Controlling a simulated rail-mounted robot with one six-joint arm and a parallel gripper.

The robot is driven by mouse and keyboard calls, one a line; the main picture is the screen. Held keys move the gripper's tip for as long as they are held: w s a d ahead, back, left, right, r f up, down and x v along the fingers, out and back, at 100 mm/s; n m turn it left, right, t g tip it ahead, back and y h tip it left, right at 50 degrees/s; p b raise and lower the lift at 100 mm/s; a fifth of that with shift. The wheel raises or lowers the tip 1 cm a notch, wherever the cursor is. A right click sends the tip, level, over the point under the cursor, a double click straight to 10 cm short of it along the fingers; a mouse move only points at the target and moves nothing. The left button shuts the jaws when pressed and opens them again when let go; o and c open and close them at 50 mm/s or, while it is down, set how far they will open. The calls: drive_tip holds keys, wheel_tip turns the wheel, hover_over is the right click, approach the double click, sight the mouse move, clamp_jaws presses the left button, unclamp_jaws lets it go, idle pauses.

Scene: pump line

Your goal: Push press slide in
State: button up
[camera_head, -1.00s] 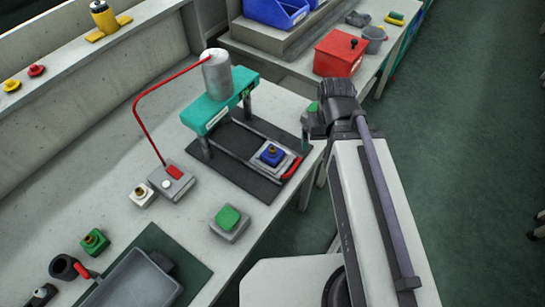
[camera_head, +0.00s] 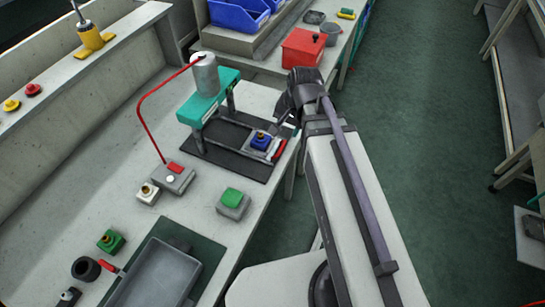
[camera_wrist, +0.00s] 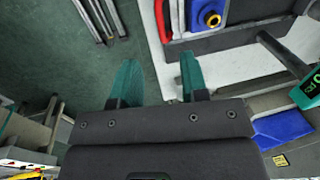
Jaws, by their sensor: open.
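The press (camera_head: 205,105) has a teal bridge with a grey cylinder on top and stands on a dark base plate. Its slide (camera_head: 268,152) is out toward the table's front edge, clear of the bridge. The slide carries a blue block with a brass-coloured top (camera_head: 261,141) and has a red handle (camera_head: 280,150) at its outer end. The handle also shows in the wrist view (camera_wrist: 162,20), beside the blue block (camera_wrist: 208,14). My gripper (camera_wrist: 157,78) is open and empty, its teal fingers apart, near the handle and not visibly touching it. In the head view my arm hides most of it.
A grey box with a green top (camera_head: 233,203) and a grey control box with a red patch (camera_head: 174,177) stand left of the press. A grey tray (camera_head: 155,278) lies at the front left. A red box (camera_head: 303,48) sits on the far bench. Floor right of the table is open.

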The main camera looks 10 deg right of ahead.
sight(282, 147)
drive_tip(key=shift+w+d+f, duration=0.3)
drive_tip(key=shift+w+d, duration=0.2)
drive_tip(key=shift+w, duration=0.1)
drive_tip(key=f+b, duration=0.3)
drive_tip(key=a+f+b, duration=0.1)
drive_tip(key=f+b, duration=0.3)
drive_tip(key=w+f+b, duration=0.1)
drive_tip(key=f+b, duration=0.2)
drive_tip(key=b, duration=0.1)
drive_tip(key=shift+a+f, duration=0.3)
drive_tip(key=shift+a, duration=0.05)
drive_tip(key=shift+r, duration=0.15)
drive_tip(key=shift+c, duration=0.3)
clamp_jaws()
